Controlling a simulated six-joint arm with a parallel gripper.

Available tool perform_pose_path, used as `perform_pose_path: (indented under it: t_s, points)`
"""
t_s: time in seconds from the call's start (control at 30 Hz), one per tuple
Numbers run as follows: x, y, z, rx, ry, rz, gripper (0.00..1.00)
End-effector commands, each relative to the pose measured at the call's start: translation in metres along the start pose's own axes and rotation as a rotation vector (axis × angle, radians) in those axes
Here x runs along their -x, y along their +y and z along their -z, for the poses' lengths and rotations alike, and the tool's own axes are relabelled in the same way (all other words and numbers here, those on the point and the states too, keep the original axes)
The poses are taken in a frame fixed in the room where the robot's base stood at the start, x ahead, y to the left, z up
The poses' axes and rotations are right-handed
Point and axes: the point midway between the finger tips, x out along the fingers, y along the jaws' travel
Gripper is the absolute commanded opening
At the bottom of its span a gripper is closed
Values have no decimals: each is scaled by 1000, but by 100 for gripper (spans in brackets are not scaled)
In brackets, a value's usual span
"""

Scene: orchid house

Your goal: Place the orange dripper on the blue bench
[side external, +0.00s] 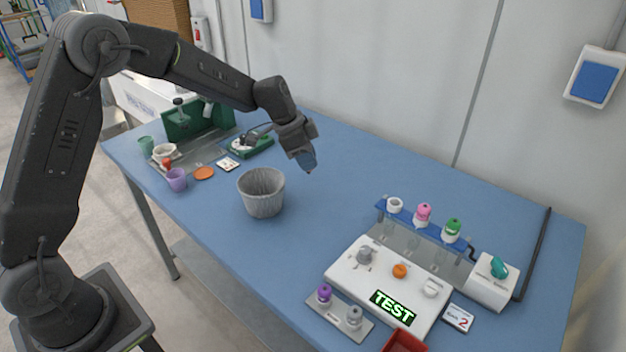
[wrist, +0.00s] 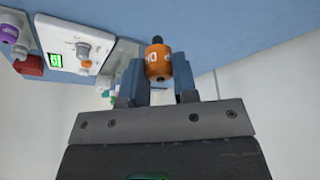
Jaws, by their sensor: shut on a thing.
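My gripper (side external: 307,161) hangs above the blue bench (side external: 335,200), to the right of and beyond the grey ribbed pot. In the wrist view, my gripper (wrist: 158,77) is shut on the orange dripper (wrist: 158,64), which sits between the two blue-grey fingers. The dripper has white marking and a dark tip pointing away from the wrist. In the side view the dripper is almost wholly hidden by the fingers. The bench also shows at the top of the wrist view (wrist: 215,30).
The grey pot (side external: 262,193) stands near mid-bench. A white device with a TEST display (side external: 345,276), a blue rack (side external: 432,229) with coloured-cap drippers and a white box (side external: 492,284) stand to the right. Cups and a green-backed station (side external: 187,122) are at left. Bench between is clear.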

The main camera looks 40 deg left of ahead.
Motion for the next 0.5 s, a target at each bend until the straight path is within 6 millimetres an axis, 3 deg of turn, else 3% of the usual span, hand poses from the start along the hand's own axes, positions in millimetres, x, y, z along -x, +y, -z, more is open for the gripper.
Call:
perform_pose_path:
  t_s: [0.13, 0.5]
  points:
    - [-18, 8, 3, -3, -3, -2, 5]
    - [-88, 46, 48, -4, -2, -1, 5]
